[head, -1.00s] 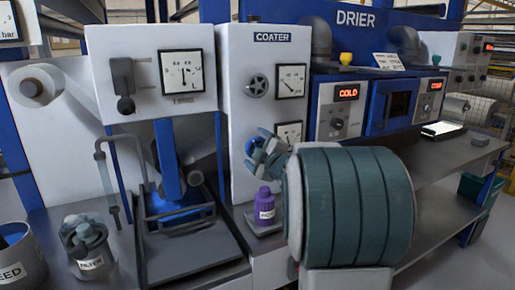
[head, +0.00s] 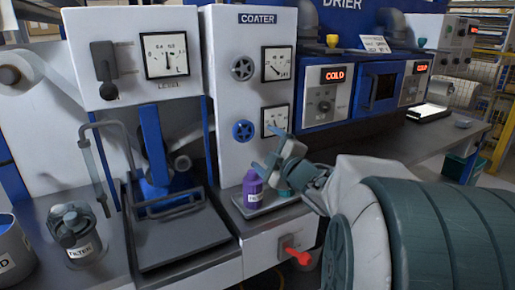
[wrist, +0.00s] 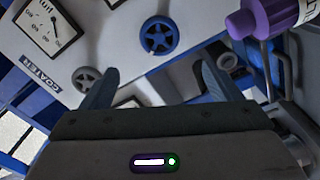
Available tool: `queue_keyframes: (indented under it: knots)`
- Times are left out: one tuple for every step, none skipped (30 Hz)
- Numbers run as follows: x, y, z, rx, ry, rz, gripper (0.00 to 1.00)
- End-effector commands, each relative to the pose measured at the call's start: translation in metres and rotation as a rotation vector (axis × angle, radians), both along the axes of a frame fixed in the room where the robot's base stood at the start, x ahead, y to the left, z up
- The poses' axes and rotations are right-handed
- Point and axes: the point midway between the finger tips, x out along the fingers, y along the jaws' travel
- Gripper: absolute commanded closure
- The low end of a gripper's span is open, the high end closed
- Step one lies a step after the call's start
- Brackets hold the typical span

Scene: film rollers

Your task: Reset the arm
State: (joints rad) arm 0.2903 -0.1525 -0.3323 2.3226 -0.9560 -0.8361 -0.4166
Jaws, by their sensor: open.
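My gripper (head: 268,150) is open and empty, in front of the coater panel, right of the purple bottle and lower right of the blue handwheel (head: 243,131). In the wrist view its two blue-grey fingers (wrist: 156,82) are spread apart with nothing between them. The blue handwheel (wrist: 159,35) shows beyond them, apart from the fingers. My arm reaches in from the lower right of the head view and hides part of the bench.
The purple bottle (head: 252,189) stands on a small tray (head: 262,208) close to my gripper. A red handle (head: 297,254) sticks out below it. A filter pot (head: 77,232) stands at left. The drier (head: 377,88) is behind at right.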

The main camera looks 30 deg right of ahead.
Motion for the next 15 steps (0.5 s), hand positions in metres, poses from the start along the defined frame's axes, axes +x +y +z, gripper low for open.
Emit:
queue_keyframes:
  knots:
    - [0.000,0.000,0.000,0.000,0.000,0.000,0.16]
    - [0.000,0.000,0.000,0.000,0.000,0.000,0.16]
    - [0.000,0.000,0.000,0.000,0.000,0.000,0.16]
    - [0.000,0.000,0.000,0.000,0.000,0.000,0.16]
    - [0.000,0.000,0.000,0.000,0.000,0.000,0.16]
    - [0.000,0.000,0.000,0.000,0.000,0.000,0.16]
    - [0.000,0.000,0.000,0.000,0.000,0.000,0.16]
    - [0.000,0.000,0.000,0.000,0.000,0.000,0.16]
    - [0.000,0.000,0.000,0.000,0.000,0.000,0.16]
    - [0.000,0.000,0.001,0.002,0.001,-0.002,0.16]
    - [0.001,0.001,0.002,0.006,0.004,-0.005,0.16]
    - [0.001,0.001,0.004,0.015,0.010,-0.013,0.16]
    - [0.001,0.001,0.005,0.026,0.019,-0.023,0.16]
    - [0.001,0.002,0.007,0.041,0.028,-0.037,0.16]
    - [0.001,0.002,0.010,0.065,0.047,-0.060,0.16]
